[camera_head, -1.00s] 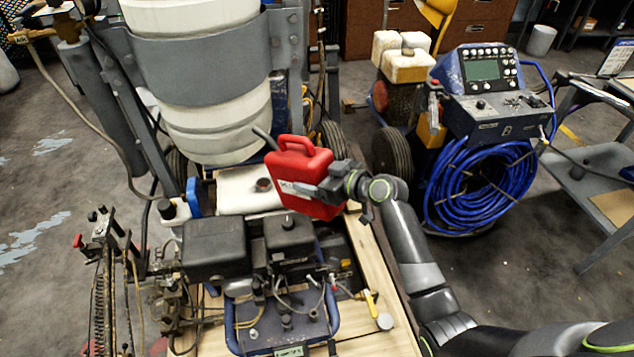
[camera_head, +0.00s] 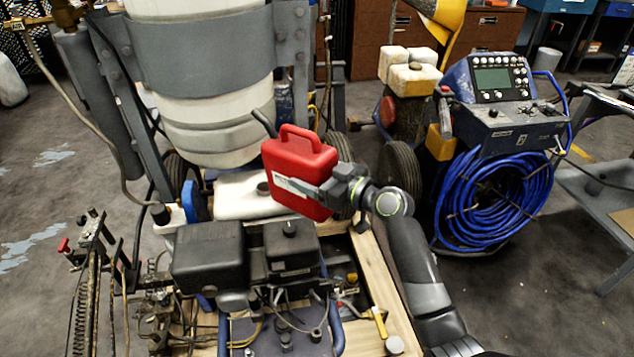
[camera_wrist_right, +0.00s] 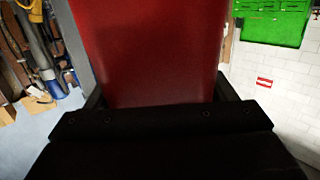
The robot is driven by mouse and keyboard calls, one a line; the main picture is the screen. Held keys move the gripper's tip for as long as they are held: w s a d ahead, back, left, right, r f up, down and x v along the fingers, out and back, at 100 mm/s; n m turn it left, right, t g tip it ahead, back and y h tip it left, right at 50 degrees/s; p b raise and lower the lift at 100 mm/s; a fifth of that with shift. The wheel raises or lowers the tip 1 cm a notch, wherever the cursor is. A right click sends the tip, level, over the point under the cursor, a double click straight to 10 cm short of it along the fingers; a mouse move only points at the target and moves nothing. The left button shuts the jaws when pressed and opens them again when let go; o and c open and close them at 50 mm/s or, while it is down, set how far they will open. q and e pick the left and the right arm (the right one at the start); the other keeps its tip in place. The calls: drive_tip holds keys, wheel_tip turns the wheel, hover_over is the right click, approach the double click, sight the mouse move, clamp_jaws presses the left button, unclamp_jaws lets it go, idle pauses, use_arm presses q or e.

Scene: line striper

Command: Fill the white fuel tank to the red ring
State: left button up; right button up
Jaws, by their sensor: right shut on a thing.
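The white fuel tank (camera_head: 236,196) lies behind the black engine in the head view, with a dark round filler opening (camera_head: 263,188) on its top. My right gripper (camera_head: 322,192) is shut on a red fuel can (camera_head: 302,165). The can is close to upright, just right of the opening, with its dark spout (camera_head: 263,122) at the upper left, above and apart from the opening. The can's red side fills the middle of the right wrist view (camera_wrist_right: 150,50). I cannot make out the red ring or the fuel level. My left gripper is not in view.
The black engine covers (camera_head: 208,254) stand in front of the tank. A large white drum (camera_head: 215,120) in a grey band rises behind it. A machine with a coiled blue hose (camera_head: 490,195) stands to the right.

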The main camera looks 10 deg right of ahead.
drive_tip(key=shift+w+r, duration=0.1)
drive_tip(key=shift+r, duration=0.15)
idle(0.3)
drive_tip(key=shift+r+b, duration=0.1)
drive_tip(key=shift+b, duration=0.2)
drive_tip(key=shift+r+t+y+b, duration=0.4)
drive_tip(key=shift+r+t+b, duration=0.25)
drive_tip(key=shift+r, duration=0.7)
